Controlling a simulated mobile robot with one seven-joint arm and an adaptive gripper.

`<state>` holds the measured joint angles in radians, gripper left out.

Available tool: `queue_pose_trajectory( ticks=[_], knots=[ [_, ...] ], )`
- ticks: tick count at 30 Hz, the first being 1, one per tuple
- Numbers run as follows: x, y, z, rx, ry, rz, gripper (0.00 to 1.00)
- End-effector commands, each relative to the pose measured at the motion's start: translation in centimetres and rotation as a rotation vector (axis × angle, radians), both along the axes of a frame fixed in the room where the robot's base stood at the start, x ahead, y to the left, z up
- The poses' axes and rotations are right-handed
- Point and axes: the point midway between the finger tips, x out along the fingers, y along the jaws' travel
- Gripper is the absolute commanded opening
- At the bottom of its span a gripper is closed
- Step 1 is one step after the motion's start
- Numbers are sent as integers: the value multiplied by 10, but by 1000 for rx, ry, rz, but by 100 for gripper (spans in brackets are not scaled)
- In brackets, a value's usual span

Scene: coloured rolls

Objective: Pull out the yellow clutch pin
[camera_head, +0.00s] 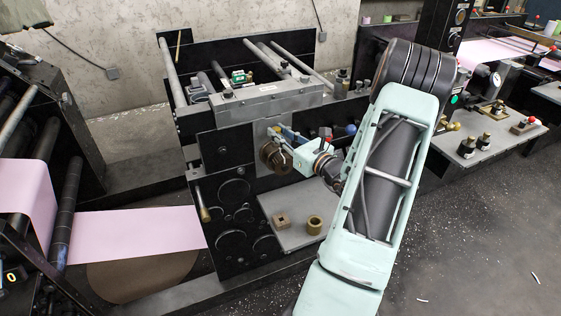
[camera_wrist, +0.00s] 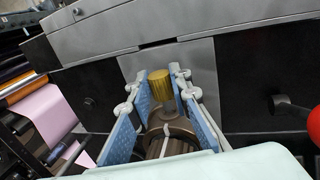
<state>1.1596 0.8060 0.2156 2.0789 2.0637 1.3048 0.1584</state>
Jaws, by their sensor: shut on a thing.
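The yellow clutch pin (camera_wrist: 160,84) is a knurled gold knob in the wrist view, standing above a dark brown round clutch hub (camera_wrist: 170,128). My gripper (camera_wrist: 160,73) has its two blue-padded fingers on either side of the pin, shut on it. In the head view my gripper (camera_head: 284,132) reaches to the machine's front plate, just above the brown clutch hub (camera_head: 275,155). The pin cannot be told apart clearly there. The pin's lower end and its seat are partly hidden in the wrist view.
A grey shelf (camera_head: 290,234) below holds a square brown block (camera_head: 281,220) and a brass ring (camera_head: 314,224). A grey crossbar (camera_head: 265,99) lies above the hub. A red knob (camera_wrist: 296,116) stands to the right in the wrist view. Pink web (camera_head: 135,233) runs at left.

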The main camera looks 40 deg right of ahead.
Motion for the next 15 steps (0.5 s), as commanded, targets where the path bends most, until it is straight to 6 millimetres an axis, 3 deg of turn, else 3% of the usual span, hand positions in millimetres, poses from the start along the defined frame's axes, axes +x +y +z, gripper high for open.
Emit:
queue_pose_trajectory(
  ticks=[15],
  knots=[
    [0,0,22,0,0,0,0]
  ],
)
